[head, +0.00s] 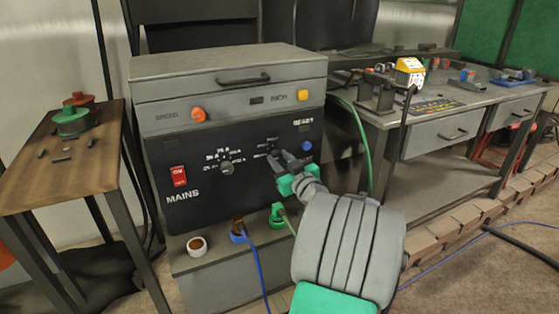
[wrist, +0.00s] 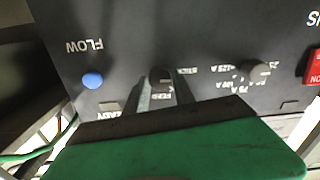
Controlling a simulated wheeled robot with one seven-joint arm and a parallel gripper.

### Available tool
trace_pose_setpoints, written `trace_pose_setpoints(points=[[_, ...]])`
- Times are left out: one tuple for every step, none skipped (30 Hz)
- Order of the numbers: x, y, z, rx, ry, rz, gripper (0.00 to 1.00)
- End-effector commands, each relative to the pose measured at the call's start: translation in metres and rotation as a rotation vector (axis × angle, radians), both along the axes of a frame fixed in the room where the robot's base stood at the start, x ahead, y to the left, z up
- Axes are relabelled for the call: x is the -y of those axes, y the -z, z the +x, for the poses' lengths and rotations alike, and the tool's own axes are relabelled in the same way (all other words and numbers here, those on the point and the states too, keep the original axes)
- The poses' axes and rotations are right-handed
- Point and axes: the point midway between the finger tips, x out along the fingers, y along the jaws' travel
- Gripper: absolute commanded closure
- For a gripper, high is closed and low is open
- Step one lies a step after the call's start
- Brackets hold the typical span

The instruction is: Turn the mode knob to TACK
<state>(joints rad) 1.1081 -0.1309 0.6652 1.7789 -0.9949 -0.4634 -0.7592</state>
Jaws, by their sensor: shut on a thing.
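The mode knob (wrist: 160,77) is a small dark knob on the black front panel of the grey machine. In the wrist view it sits between the two fingers of my gripper (wrist: 163,88), which is shut on it. In the head view my gripper (head: 281,159) reaches the panel right of centre and mostly hides the knob. The wrist view shows the panel upside down. Small labels surround the knob, one seeming to read STICK; others are blurred or covered by my fingers. I cannot tell which label the knob points at.
A current knob (head: 226,168) with ampere marks and a red MAINS switch (head: 178,176) are to the left. A blue button (head: 307,146) is close on the right. Cables hang from sockets below. A wooden table (head: 88,172) stands left and a grey workbench (head: 452,118) right.

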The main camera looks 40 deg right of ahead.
Motion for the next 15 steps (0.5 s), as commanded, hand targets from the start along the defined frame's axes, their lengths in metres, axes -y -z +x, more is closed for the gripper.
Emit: trace_pose_setpoints(points=[[-0.0002,0.0000,0.0001,0.000,-0.001,0.000,1.00],[-0.0002,0.0000,0.0001,0.000,-0.001,0.001,1.00],[-0.0002,0.0000,0.0001,0.001,0.000,0.002,1.00],[-0.0002,0.0001,0.0000,0.001,-0.001,0.004,1.00],[-0.0002,0.0000,0.0001,0.002,-0.001,0.007,1.00],[-0.0002,0.0000,0.0001,0.003,-0.001,0.013,1.00],[-0.0002,0.0001,0.0000,0.004,-0.001,0.017,1.00],[-0.0002,0.0001,0.0000,0.006,0.000,0.024,1.00],[-0.0002,0.0001,0.0000,0.010,0.000,0.035,1.00],[-0.0002,0.0001,0.0000,0.013,0.000,0.045,1.00],[-0.0001,0.0000,0.0000,0.016,0.000,0.056,1.00],[-0.0001,0.0000,0.0000,0.022,0.000,0.074,1.00],[-0.0001,0.0000,0.0000,0.026,0.000,0.089,1.00],[-0.0001,0.0000,0.0000,0.031,0.000,0.105,1.00],[0.0000,-0.0001,-0.0001,0.038,-0.001,0.129,1.00]])
